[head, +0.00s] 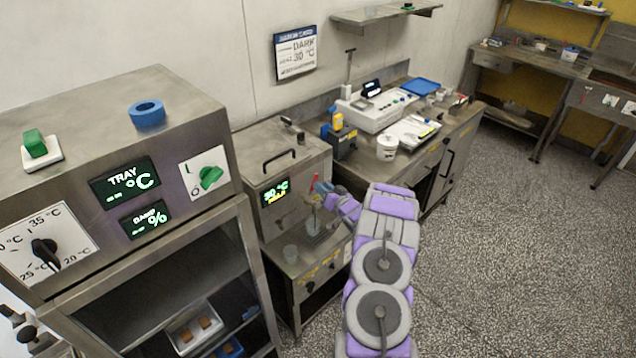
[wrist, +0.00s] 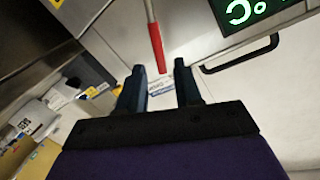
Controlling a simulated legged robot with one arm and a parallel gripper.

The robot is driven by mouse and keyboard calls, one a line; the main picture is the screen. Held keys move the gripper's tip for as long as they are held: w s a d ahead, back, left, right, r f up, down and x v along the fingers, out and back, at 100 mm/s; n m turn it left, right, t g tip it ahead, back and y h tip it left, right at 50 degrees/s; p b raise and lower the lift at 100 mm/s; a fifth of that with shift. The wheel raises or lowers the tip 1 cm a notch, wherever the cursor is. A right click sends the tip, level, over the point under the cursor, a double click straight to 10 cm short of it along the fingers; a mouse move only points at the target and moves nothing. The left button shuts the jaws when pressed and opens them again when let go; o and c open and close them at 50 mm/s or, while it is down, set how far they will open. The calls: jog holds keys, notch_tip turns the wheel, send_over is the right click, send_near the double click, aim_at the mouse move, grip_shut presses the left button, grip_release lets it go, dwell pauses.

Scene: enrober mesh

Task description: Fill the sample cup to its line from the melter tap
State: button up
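The melter (head: 290,165) is a steel box with a lit green display and a top handle. Its tap has a red-ended lever (head: 314,182) on the front. My gripper (head: 325,188) is at the tap, close to the lever. In the wrist view my gripper (wrist: 160,75) has two dark fingers apart, with the red lever end (wrist: 156,48) just beyond the gap between their tips. I cannot tell whether they touch it.
A tall steel cabinet (head: 190,110) with dials and displays stands at the left. A bench (head: 455,125) with a white tub (head: 387,147), scale and tools stands to the right. The speckled floor (head: 500,250) at the right is clear.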

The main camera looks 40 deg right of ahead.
jog(key=s+p, duration=0.1)
jog(key=s, duration=1)
jog(key=shift+a+r, duration=0.3)
jog(key=shift+a, duration=0.1)
jog(key=shift+c, duration=0.3)
dwell(1.4)
